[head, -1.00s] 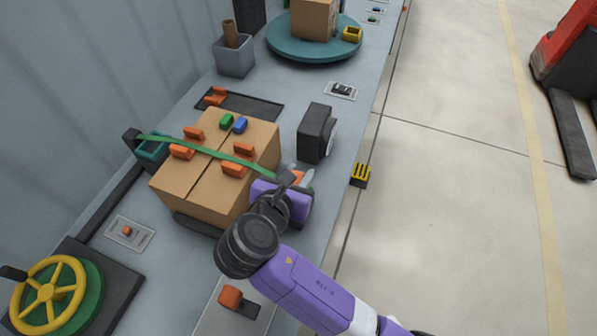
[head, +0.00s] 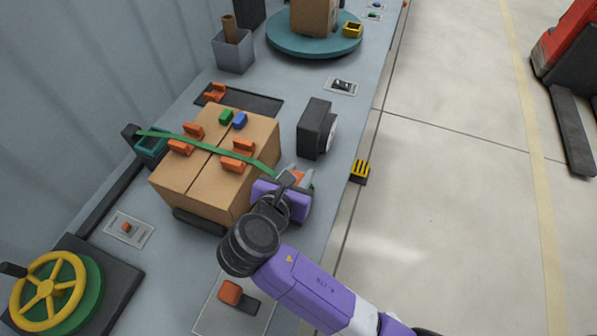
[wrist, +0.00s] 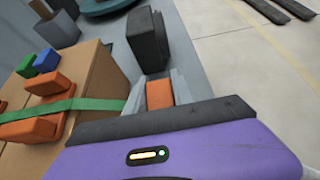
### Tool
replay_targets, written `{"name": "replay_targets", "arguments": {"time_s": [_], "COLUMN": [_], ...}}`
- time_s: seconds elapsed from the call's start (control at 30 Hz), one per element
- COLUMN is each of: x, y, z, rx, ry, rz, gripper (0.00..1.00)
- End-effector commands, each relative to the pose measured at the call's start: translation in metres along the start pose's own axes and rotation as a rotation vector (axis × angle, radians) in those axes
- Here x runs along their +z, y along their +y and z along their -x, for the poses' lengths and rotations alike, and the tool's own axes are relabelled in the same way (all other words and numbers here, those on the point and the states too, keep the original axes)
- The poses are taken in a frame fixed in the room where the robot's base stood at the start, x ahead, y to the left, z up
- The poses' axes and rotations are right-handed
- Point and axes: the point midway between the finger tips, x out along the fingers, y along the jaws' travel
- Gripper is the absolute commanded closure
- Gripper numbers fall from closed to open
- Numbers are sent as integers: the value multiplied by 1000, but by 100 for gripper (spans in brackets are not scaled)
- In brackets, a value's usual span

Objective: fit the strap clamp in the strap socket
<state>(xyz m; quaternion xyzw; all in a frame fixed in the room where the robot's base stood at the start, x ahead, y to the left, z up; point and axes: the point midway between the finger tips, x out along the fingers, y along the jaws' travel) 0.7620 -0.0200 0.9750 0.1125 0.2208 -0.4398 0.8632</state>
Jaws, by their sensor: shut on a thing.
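My gripper (head: 298,178) is at the right side of a brown box (head: 188,185). In the wrist view its grey fingers (wrist: 160,88) are shut on an orange piece (wrist: 159,95), which looks like the strap clamp. A green strap (head: 215,148) crosses the box top between orange blocks (head: 181,148) and ends near my gripper. The strap also shows in the wrist view (wrist: 88,104), running toward the fingers; its join to the orange piece is hidden. I cannot pick out the strap socket for certain.
A black block with a white disc (head: 316,128) stands just beyond my gripper. A teal bin-like part (head: 151,147) sits at the strap's far end. A yellow handwheel (head: 47,288) is at lower left and a teal turntable (head: 284,43) at the back. The bench's right edge is close.

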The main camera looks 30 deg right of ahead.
Motion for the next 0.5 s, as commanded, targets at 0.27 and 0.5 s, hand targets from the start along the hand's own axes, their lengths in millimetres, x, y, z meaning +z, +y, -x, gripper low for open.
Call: {"name": "replay_targets", "arguments": {"time_s": [0.27,0.5], "x": [1,0], "y": [0,0], "z": [0,1], "rx": [0,0], "ry": [0,0], "rz": [-1,0], "gripper": [46,46]}}
